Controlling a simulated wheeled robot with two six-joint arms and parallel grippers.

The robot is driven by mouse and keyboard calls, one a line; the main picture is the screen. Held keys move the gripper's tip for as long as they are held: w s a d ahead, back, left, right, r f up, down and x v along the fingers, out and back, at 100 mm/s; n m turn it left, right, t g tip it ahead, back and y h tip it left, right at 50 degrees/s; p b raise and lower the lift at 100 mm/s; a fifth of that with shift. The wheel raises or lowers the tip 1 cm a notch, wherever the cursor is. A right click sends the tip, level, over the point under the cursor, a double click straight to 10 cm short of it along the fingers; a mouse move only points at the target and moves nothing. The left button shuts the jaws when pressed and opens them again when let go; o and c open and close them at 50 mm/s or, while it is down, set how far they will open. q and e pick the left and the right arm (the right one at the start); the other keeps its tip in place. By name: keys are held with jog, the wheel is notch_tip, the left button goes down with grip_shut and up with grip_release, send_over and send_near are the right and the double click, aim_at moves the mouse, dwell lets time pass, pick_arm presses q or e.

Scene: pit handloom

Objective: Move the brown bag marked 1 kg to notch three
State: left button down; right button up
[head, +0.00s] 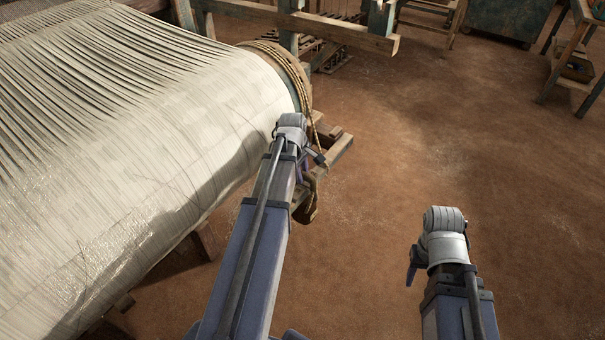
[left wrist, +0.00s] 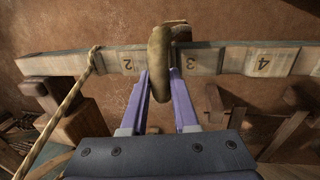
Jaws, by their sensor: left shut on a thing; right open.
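The brown bag (left wrist: 158,62) is between the two purple fingers of my left gripper (left wrist: 160,84), which is shut on it. It is at the wooden bar (left wrist: 218,58), between the numbers 2 and 3, close to the left of the 3. I cannot tell whether it hangs on the bar or is just in front. No 1 kg mark shows. In the head view the bag (head: 308,208) is partly hidden behind my left arm and gripper (head: 303,188). My right gripper (head: 412,274) is open, low over bare floor, mostly hidden by its own wrist.
A rope (left wrist: 72,103) loops over the bar left of the 2. The number 4 is further right. The big warp beam (head: 130,170) with pale threads fills the left of the head view, with rope (head: 283,58) round its end. The floor (head: 450,130) at right is clear.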

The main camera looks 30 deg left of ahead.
pick_arm(q)
jog(key=shift+f+b, duration=0.3)
jog(key=shift+f, duration=0.1)
dwell(0.8)
jog(key=c, duration=0.6)
grip_release()
jog(key=shift+r, duration=0.1)
notch_tip(320, 180, up, 8)
jog(key=s+p, duration=0.1)
jog(key=p, duration=0.6)
jog(key=shift+s+f+p, duration=0.25)
jog(key=shift+p, duration=0.05)
